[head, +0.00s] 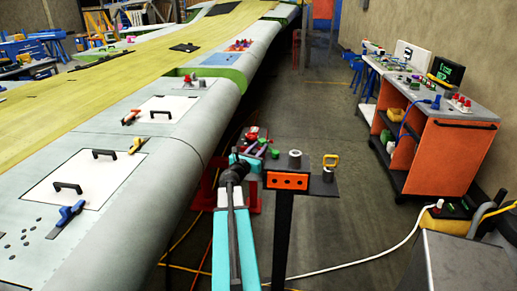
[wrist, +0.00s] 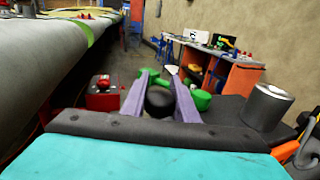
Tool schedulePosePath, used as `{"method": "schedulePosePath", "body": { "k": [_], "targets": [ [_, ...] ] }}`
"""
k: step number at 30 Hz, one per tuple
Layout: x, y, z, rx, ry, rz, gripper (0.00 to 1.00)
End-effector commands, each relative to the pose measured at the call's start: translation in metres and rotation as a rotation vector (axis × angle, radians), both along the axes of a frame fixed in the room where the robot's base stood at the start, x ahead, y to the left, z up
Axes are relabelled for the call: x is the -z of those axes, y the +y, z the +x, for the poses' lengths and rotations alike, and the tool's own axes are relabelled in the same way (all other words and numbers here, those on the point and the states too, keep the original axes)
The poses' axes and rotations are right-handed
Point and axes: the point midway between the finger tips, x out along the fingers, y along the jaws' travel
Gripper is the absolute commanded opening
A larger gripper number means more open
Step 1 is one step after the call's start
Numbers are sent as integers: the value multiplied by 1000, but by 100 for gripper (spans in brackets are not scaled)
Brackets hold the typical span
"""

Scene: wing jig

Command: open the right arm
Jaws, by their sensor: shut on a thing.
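My gripper (wrist: 161,92) is in the wrist view, with a grey-purple finger on each side of a round black knob (wrist: 160,103). It is shut on this knob. Green parts (wrist: 202,99) show just beyond and beside the fingers. In the head view my gripper (head: 252,153) reaches over the left end of a dark stand top, among small green and red parts (head: 262,142). What the knob is fixed to is hidden by the fingers and my wrist. I cannot tell which part is the right arm.
A grey cylinder (wrist: 267,106) stands right of my gripper. A long wing (head: 165,190) lies left. An orange workbench (head: 455,155) stands right. A white cable (head: 370,258) crosses the floor.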

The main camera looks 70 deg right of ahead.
Motion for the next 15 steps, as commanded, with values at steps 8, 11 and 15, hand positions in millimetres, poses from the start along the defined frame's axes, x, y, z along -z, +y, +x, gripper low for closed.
{"method": "schedulePosePath", "body": {
  "k": [8,11,15],
  "targets": [
    [-4,2,6,-8,1,-5,44],
    [-3,2,6,-8,1,-3,45],
    [-2,3,7,-9,1,-2,45]
  ]
}}
